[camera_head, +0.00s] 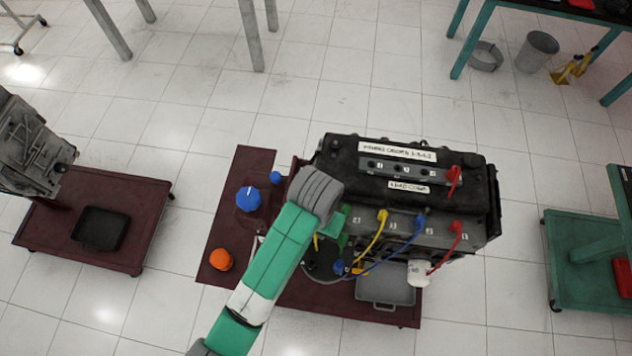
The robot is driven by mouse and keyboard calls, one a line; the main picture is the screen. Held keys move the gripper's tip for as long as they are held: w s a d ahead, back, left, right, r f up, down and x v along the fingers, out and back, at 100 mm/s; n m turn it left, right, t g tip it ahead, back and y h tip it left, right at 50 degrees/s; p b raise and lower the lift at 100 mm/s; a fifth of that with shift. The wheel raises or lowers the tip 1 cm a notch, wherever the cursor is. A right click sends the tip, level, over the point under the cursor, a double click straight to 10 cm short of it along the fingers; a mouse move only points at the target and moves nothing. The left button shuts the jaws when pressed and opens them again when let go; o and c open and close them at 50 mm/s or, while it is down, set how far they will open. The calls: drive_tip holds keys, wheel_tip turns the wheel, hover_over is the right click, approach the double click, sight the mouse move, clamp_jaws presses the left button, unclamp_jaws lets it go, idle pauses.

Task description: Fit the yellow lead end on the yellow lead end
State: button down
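A yellow lead (376,238) runs from a yellow end (382,215) on the engine's front face, curving down and left. Another yellow piece (358,271) shows low, near the lead's lower part. I cannot tell whether they join. A small yellow bit (316,242) shows just right of my arm, mostly hidden. My green arm with its grey joint reaches over the engine's left end. Small green parts, likely of my wrist, show beside it. My gripper itself is hidden or too small to make out, so its opening and any hold cannot be told.
The black engine (420,165) stands on a dark red cart (240,175). Blue leads (400,252) and red leads (456,228) hang on its front. A white cup (419,273), a grey tray (385,291), a blue knob (248,199) and an orange knob (221,259) are close by.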

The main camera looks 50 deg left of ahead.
drive_tip(key=shift+r+p, duration=0.1)
drive_tip(key=shift+p, duration=0.3)
drive_tip(key=shift+f+p, duration=0.3)
drive_tip(key=shift+f, duration=0.65)
idle(1.1)
drive_tip(key=c, duration=1.2)
unclamp_jaws()
wheel_tip(320, 180, up, 8)
drive_tip(key=shift+p, duration=0.9)
drive_tip(key=shift+f, duration=0.1)
